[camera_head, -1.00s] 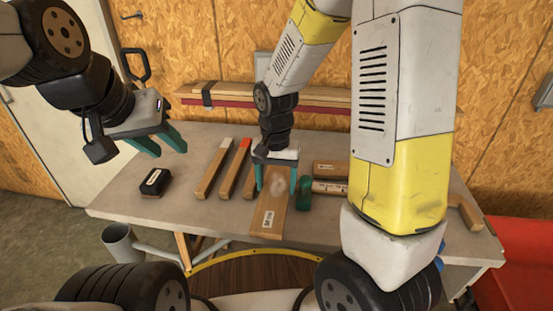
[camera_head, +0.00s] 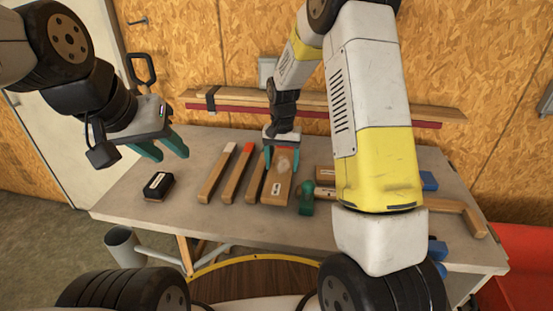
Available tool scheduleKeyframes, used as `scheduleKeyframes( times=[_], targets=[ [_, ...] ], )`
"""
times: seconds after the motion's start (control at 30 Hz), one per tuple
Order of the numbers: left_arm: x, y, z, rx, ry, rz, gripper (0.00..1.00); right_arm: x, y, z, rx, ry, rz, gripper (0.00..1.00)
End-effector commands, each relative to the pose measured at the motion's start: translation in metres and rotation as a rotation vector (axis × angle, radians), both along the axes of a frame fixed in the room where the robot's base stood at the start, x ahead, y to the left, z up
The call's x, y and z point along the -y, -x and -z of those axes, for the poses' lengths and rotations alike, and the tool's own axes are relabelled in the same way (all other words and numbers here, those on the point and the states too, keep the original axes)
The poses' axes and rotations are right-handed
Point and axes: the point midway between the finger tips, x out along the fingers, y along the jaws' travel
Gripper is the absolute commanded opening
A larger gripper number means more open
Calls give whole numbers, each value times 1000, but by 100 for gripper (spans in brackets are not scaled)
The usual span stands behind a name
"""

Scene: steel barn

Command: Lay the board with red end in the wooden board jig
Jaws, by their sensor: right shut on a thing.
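The board with the red end (camera_head: 237,175) lies on the table, its red end pointing to the back. A similar board with a white end (camera_head: 216,174) lies left of it, and another narrow board (camera_head: 256,183) lies right of it. My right gripper (camera_head: 281,152) is shut on a wider wooden piece with a white label (camera_head: 277,187); I cannot tell whether it touches the table. My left gripper (camera_head: 164,152) is open and empty above the table's left side. I cannot tell for sure which wooden piece is the jig.
A black block (camera_head: 158,186) lies on the table (camera_head: 190,222) at the left. A green-handled tool (camera_head: 306,198) stands close right of the wider piece. Long planks (camera_head: 380,111) lie along the back. My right arm hides part of the table's right side.

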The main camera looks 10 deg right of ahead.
Motion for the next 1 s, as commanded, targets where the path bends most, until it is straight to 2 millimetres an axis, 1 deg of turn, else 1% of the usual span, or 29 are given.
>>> scheduleKeyframes(
  times=[0.1, 0.2, 0.57, 0.6, 0.63, 0.9, 1.0],
  targets=[
    [0, 0, 0, 0, 0, 0, 36, 0, 1, 17, -4, 1, -1, 15],
    [0, 0, 0, 0, 0, 0, 36, 0, 1, 29, -3, 1, -1, 15],
    [0, 0, 0, 0, 0, 0, 36, 0, 1, 33, -1, 1, -1, 15],
    [0, 0, 0, 0, 0, 0, 36, 0, 1, 34, -2, 0, 0, 72],
    [0, 0, 0, 0, 0, 0, 36, 0, 1, 34, -2, 0, 0, 77],
    [0, 0, 0, 0, 0, 0, 36, 0, 1, 33, -1, 1, 0, 77],
    [0, 0, 0, 0, 0, 0, 36, 0, 1, 29, 0, 0, 0, 77]
  ],
)
